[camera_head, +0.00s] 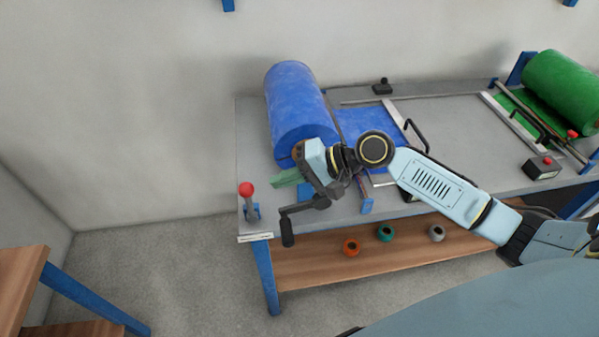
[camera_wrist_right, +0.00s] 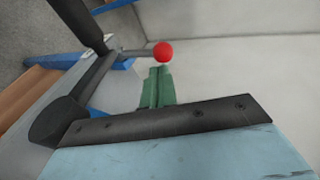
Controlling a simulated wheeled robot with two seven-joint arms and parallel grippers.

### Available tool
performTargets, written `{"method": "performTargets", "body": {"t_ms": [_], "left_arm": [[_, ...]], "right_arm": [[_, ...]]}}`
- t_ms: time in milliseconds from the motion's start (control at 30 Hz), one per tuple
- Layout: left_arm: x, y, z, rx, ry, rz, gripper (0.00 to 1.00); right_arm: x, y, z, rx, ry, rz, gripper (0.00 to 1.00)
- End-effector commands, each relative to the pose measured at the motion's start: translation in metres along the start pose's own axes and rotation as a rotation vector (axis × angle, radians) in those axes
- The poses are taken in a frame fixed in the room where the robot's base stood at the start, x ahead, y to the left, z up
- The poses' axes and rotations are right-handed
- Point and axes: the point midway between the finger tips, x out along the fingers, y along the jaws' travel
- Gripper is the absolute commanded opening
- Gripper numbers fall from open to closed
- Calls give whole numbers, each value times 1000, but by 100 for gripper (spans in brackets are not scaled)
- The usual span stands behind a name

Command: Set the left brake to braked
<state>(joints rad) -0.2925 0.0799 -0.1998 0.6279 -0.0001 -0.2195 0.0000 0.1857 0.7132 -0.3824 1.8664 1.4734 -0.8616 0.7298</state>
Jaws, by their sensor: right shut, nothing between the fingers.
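The left brake is a lever with a red ball knob (camera_head: 247,190) on a grey stem in a blue bracket, at the left front corner of the bench. The lever stands nearly upright. My right gripper (camera_head: 276,181) has green fingers, pressed together and empty. In the head view they are just right of the knob, pointing toward it. In the right wrist view the red knob (camera_wrist_right: 163,52) shows just beyond the shut fingertips (camera_wrist_right: 160,70); I cannot tell whether they touch. The stem is partly visible there. My left gripper is not in view.
A black crank handle (camera_head: 287,228) juts out at the bench front, close below my right gripper. A blue roll (camera_head: 298,110) lies behind my wrist. A green roll (camera_head: 562,92) is at the far right. Several tape rings lie on the lower shelf (camera_head: 320,270). Left of the lever is free.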

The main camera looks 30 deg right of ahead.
Motion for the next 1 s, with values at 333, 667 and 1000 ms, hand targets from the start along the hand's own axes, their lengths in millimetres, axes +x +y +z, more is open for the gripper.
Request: {"method": "performTargets", "body": {"t_ms": [333, 667, 1000], "left_arm": [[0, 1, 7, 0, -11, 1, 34], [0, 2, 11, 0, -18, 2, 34], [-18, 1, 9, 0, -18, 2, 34]], "right_arm": [[36, 0, 0, 0, 1, 0, 0], [37, 0, 0, 0, 0, 1, 0], [43, -9, 2, -12, -3, 40, 0]]}}
